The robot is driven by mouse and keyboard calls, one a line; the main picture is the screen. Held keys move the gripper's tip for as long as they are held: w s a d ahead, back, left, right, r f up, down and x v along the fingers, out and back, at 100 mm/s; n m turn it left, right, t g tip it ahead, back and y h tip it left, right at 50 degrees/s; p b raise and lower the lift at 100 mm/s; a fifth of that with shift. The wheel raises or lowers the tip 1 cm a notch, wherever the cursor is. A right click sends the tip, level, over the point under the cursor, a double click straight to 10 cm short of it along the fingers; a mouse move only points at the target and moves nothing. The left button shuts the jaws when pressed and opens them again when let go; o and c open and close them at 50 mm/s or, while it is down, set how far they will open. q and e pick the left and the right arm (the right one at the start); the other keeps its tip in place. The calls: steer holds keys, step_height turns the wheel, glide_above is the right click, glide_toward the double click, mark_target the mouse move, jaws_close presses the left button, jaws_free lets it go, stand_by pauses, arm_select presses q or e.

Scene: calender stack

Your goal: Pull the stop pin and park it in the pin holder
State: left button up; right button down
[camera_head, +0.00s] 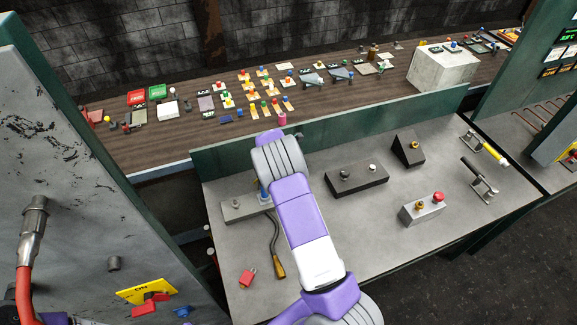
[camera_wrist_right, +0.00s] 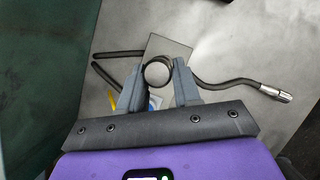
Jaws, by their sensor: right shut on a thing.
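My right gripper (camera_wrist_right: 158,88) shows in the wrist view with its two fingers on either side of a round grey piece with a dark rim (camera_wrist_right: 157,73), which looks like the head of the stop pin. It is shut on that piece, above a grey rectangular block (camera_wrist_right: 168,47). The same light grey block (camera_head: 236,209) lies on the bench in the head view, partly behind my right arm. In that view the arm hides the fingertips. I cannot tell how far the pin sits in the block, or which block is the pin holder.
A dark lever or cable (camera_wrist_right: 225,84) with a metal end runs close beside the fingers. A black block (camera_head: 345,183), a wedge (camera_head: 408,150) and a grey block with knobs (camera_head: 413,212) stand on the bench. A red tag (camera_head: 248,277) lies near its front-left edge.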

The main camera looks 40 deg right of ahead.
steer(key=shift+r, duration=0.15)
steer(key=shift+w+f+b, duration=0.1)
steer(key=shift+f+b, duration=1.3)
steer(key=shift+f, duration=0.6)
steer(key=c, duration=1.4)
jaws_free()
jaws_close()
